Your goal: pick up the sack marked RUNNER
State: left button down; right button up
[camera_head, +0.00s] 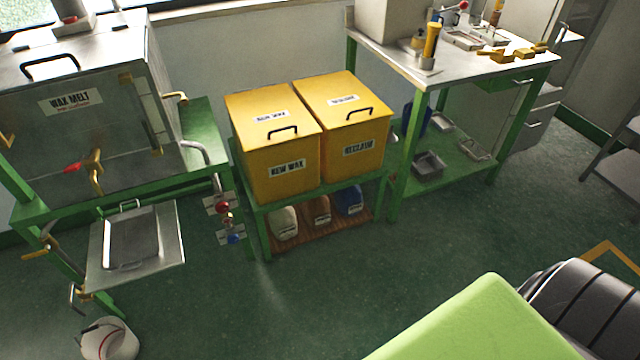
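Three small sacks sit side by side on the low wooden shelf (318,240) under the yellow bins: a whitish sack (284,224) on the left, a brown sack (320,212) in the middle and a blue sack (350,202) on the right. Each seems to carry a pale label, but the print is too small to read, so I cannot tell which is marked RUNNER. The shelf above partly hides their tops. Neither of my grippers is in view.
Yellow NEW WAX (285,185) and RECLAIM (363,164) bins stand directly above the sacks. The WAX MELT tank (70,130) is at left, with a white bucket (108,340) below. A workbench (470,70) stands right. The green floor before the shelf is clear.

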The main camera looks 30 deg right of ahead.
aim_at(316, 211)
jog(key=z, duration=0.95)
jog(key=i+l+u, duration=0.1)
jog(key=i+l, duration=0.25)
jog(key=l, duration=0.3)
jog(key=i+l+u, duration=0.15)
jog(key=l, duration=0.15)
jog(key=i+l, duration=0.15)
jog(key=l, duration=0.2)
jog(key=i+l+u, duration=0.15)
jog(key=l, duration=0.2)
jog(key=i+l+u, duration=0.1)
jog(key=l, duration=0.25)
jog(key=i+l, duration=0.2)
jog(key=l, duration=0.15)
jog(key=u, duration=0.05)
